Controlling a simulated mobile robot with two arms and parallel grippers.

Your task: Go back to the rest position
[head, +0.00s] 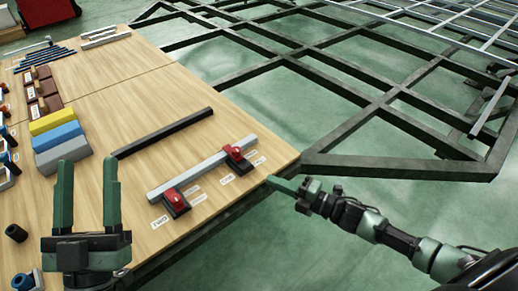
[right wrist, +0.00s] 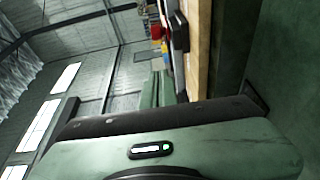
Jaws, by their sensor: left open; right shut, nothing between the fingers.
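My left gripper (head: 87,162) is open and empty at the lower left of the head view, with its two green fingers apart above the wooden table (head: 140,80). My right gripper (head: 276,183) is shut and empty beside the table's right edge, pointing left. In the right wrist view its green fingers (right wrist: 157,88) lie close together next to the table's edge. A grey bar (head: 205,167) lies on the table with two red-and-black clamps (head: 176,201) at its ends. A black bar (head: 162,132) lies behind it.
Blue, grey and yellow blocks (head: 58,136), brown blocks (head: 42,90) and a black cylinder (head: 17,233) stand on the table's left part. The dark trailer frame (head: 330,75) spans the back right over a green floor. A red box (head: 48,12) stands at the upper left.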

